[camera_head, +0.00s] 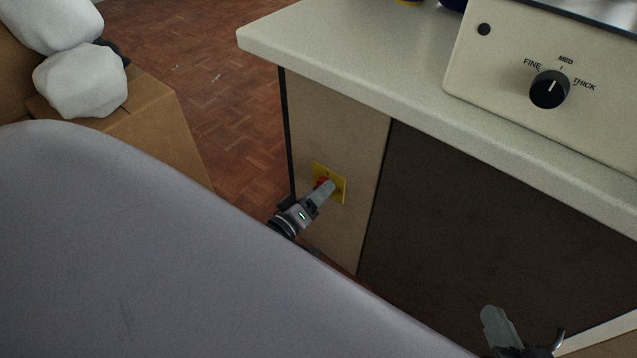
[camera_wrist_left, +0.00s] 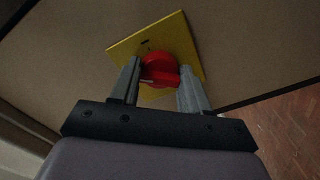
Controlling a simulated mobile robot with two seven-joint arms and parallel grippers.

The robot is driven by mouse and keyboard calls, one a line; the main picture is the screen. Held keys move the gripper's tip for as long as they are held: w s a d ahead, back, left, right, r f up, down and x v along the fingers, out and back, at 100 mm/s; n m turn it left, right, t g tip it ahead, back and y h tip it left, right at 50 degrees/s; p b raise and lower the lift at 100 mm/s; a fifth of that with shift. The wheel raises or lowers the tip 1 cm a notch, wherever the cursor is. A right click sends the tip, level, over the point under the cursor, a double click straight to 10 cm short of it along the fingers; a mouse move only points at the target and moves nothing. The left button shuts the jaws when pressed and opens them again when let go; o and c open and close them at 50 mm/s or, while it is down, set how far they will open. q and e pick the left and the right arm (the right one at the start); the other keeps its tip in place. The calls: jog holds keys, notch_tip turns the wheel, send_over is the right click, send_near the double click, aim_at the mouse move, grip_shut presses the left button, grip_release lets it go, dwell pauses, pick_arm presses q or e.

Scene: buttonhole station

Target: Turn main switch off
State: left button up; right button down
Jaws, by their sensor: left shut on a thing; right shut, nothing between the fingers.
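The main switch is a red rotary knob (camera_wrist_left: 160,69) on a yellow plate (camera_wrist_left: 183,33), fixed to the beige side panel under the worktop. In the head view the yellow plate (camera_head: 342,190) shows, and the red knob (camera_head: 321,182) is mostly hidden behind my left gripper. My left gripper (camera_head: 327,188) is at the knob; in the left wrist view its fingers (camera_wrist_left: 156,82) stand on either side of the knob's red handle, shut on it. My right gripper (camera_head: 490,314) is at the bottom right, shut and empty, away from the switch and partly cut off by the frame.
A pale worktop (camera_head: 350,45) overhangs the panel and carries a cream box with a FINE/MED/THICK dial (camera_head: 549,89). A cardboard box (camera_head: 165,125) with white bundles (camera_head: 82,80) stands at left. The parquet floor (camera_head: 190,50) between is open.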

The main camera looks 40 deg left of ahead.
pick_arm(q)
jog(key=shift+r+n, duration=0.1)
jog(key=shift+n, duration=3.5)
pick_arm(e)
jog(key=shift+d, duration=0.15)
pick_arm(q)
jog(key=o, duration=1)
jog(key=shift+o, duration=0.2)
jog(key=s+p, duration=0.2)
jog(key=s, duration=0.5)
jog(key=shift+a, duration=0.25)
pick_arm(e)
jog(key=shift+s+d+r+h, duration=0.1)
jog(key=shift+s+d+h, duration=0.2)
jog(key=shift+d+h, duration=0.4)
